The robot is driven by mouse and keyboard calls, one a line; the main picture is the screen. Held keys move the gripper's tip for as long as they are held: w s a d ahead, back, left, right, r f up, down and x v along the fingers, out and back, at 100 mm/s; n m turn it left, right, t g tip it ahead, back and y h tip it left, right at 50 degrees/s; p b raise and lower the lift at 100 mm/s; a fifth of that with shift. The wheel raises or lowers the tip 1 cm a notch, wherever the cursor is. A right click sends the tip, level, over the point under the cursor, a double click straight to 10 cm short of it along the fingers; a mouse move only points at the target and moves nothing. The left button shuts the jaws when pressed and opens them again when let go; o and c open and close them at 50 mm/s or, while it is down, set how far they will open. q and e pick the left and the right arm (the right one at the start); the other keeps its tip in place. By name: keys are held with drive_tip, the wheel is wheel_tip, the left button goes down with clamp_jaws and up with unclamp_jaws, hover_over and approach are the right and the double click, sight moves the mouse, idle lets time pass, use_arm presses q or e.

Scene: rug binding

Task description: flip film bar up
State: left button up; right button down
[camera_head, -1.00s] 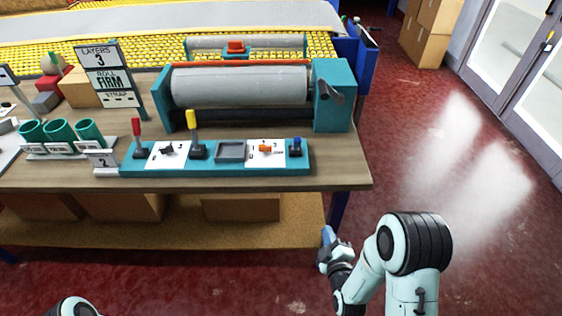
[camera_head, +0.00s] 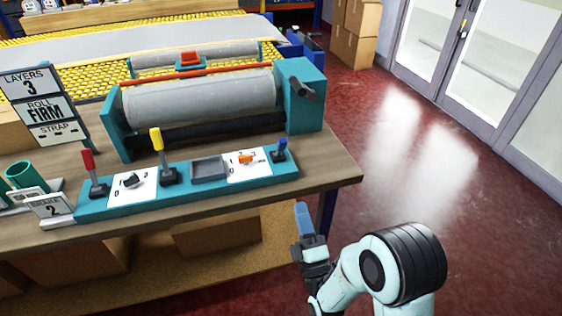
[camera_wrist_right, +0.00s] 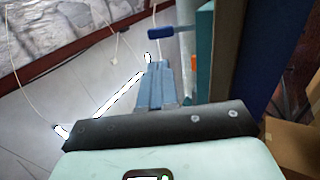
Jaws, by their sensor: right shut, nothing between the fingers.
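The film machine on the bench has a grey-white roll (camera_head: 200,105) between two teal end blocks. A thin orange-red bar (camera_head: 200,71) lies along the top behind the roll; I cannot tell for certain that it is the film bar. A dark crank (camera_head: 302,89) sits on the right teal block (camera_head: 303,112). My right gripper (camera_head: 302,212) has blue fingers, shut and empty, pointing up just in front of the bench's right front edge, well apart from the machine. In the right wrist view its fingers (camera_wrist_right: 155,85) are together, with a blue handle (camera_wrist_right: 173,32) beyond them. My left gripper is out of view.
A teal control panel (camera_head: 120,206) with red, yellow and blue levers runs along the bench front. The bench edge (camera_head: 345,172) lies between my right gripper and the machine. A layers sign (camera_head: 45,105) stands at left. Red floor (camera_head: 420,170) is clear to the right.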

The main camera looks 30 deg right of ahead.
drive_tip(key=p, duration=0.4)
approach(284, 147)
drive_tip(key=x, duration=0.6)
drive_tip(key=shift+w+d, duration=0.1)
drive_tip(key=shift+w, duration=0.35)
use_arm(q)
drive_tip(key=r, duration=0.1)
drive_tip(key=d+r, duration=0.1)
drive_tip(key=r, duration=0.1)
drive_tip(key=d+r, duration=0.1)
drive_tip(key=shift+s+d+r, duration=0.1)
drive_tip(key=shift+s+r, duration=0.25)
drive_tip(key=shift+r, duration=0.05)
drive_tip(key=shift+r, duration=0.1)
use_arm(e)
drive_tip(key=shift+r, duration=0.1)
